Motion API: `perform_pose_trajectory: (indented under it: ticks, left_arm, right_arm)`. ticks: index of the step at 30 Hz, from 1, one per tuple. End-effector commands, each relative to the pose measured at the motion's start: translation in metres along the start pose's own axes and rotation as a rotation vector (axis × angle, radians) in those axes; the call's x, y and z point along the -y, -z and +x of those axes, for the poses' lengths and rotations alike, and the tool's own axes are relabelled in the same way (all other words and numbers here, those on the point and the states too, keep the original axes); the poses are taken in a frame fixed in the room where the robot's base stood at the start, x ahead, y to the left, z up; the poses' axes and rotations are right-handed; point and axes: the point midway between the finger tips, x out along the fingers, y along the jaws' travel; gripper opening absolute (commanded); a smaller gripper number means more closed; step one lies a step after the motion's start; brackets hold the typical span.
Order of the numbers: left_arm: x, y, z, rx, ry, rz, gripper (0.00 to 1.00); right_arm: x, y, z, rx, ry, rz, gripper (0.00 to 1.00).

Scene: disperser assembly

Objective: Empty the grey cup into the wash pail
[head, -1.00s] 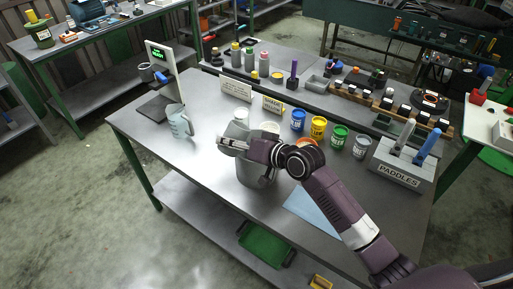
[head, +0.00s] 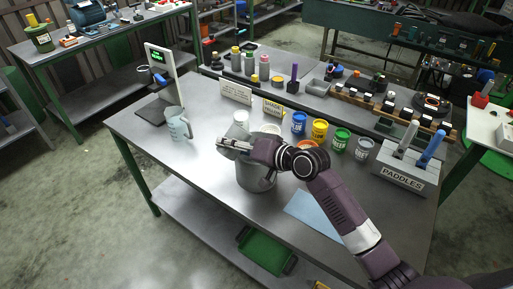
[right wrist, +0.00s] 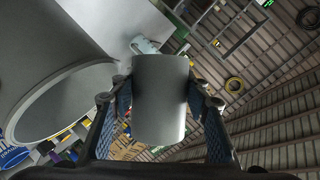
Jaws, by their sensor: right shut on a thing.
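The wash pail (head: 257,180) is a grey metal bucket standing on the table near its front edge. My right gripper (head: 228,143) is over the pail's mouth. In the right wrist view its fingers (right wrist: 160,110) are shut on the grey cup (right wrist: 160,85), one pad on each side. The cup is mostly hidden by the gripper in the head view and looks tipped over. In the right wrist view the pail's rim (right wrist: 62,98) is close on the left. The cup's contents cannot be seen. My left gripper is not in view.
Several paint cans, such as a blue one (head: 299,124), stand behind and to the right. A paddle holder (head: 405,178) and blue cloth (head: 314,211) lie right.

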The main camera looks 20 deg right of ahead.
Motion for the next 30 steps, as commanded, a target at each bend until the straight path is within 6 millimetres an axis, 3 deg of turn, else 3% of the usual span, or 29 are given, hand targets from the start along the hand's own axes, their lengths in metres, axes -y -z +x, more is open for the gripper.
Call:
perform_pose_trajectory:
  ticks: [30]
  left_arm:
    - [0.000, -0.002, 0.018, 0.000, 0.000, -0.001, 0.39]
  right_arm:
    - [0.000, -0.001, 0.001, 0.016, 0.054, 0.126, 0.16]
